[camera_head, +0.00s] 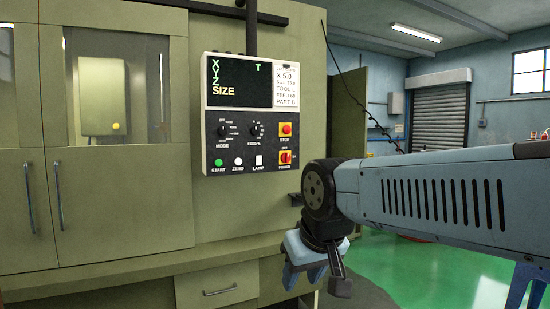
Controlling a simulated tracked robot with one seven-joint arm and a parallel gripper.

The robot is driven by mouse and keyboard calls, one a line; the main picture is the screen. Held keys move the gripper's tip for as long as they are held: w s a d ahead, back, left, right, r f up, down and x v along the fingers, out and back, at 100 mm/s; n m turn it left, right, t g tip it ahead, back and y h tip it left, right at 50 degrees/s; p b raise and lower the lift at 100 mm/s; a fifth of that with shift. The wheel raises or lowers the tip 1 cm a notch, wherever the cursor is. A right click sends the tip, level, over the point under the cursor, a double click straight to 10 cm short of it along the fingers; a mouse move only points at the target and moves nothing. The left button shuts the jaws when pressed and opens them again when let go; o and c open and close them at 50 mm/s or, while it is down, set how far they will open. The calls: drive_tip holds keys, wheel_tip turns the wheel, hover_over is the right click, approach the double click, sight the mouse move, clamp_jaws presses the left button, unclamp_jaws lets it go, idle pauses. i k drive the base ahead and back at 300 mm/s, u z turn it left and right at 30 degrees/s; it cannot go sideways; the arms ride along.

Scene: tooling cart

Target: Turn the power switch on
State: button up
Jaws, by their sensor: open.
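My gripper (304,277) is open and hangs below and slightly right of the switch, pointing down. It is apart from the panel, and nothing shows between its fingers.
A red stop button (286,129) sits just above the switch. Mode and feed knobs and a row of start, zero and lamp buttons (238,162) lie to its left. A drawer (219,290) is below. A dark cable hangs at right.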

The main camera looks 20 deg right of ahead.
sight(285, 157)
drive_tip(key=i, duration=2.1)
drive_tip(key=z, duration=0.05)
